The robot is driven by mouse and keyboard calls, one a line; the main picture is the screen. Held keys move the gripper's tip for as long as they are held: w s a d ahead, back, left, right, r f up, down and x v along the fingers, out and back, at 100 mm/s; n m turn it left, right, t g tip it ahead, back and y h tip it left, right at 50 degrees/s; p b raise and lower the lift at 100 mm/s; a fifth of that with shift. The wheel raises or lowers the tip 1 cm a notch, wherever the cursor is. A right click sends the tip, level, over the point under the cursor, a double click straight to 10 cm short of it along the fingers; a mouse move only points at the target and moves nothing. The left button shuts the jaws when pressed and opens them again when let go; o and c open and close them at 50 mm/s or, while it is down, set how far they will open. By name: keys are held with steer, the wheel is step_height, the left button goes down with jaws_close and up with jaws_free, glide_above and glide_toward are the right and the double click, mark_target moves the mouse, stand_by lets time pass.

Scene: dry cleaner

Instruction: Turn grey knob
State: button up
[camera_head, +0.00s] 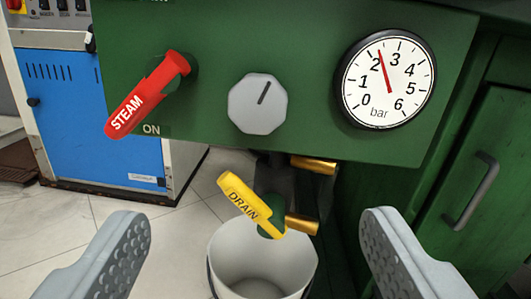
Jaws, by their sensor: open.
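The grey knob (258,104) is many-sided with a dark pointer line. It sits on a green panel (235,40) in the upper middle, and its pointer slants up and slightly right. My gripper (245,228) shows as two grey dimpled fingers at the lower left and lower right. The fingers are wide open with nothing held between them. They are below the knob in the picture and apart from it. Nothing covers the knob.
A red STEAM lever (146,95) is left of the knob, above an ON label. A pressure gauge (387,79) is to its right, needle slightly above 2 bar. Below are a yellow DRAIN lever (243,198), brass pipes (314,164) and a white bucket (228,262). A blue cabinet (75,115) stands left.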

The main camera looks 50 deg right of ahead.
mark_target(259, 109)
steer(key=x, duration=1.7)
steer(key=shift+w+d+f, duration=0.1)
steer(key=shift+w+d, duration=0.05)
steer(key=c, duration=1)
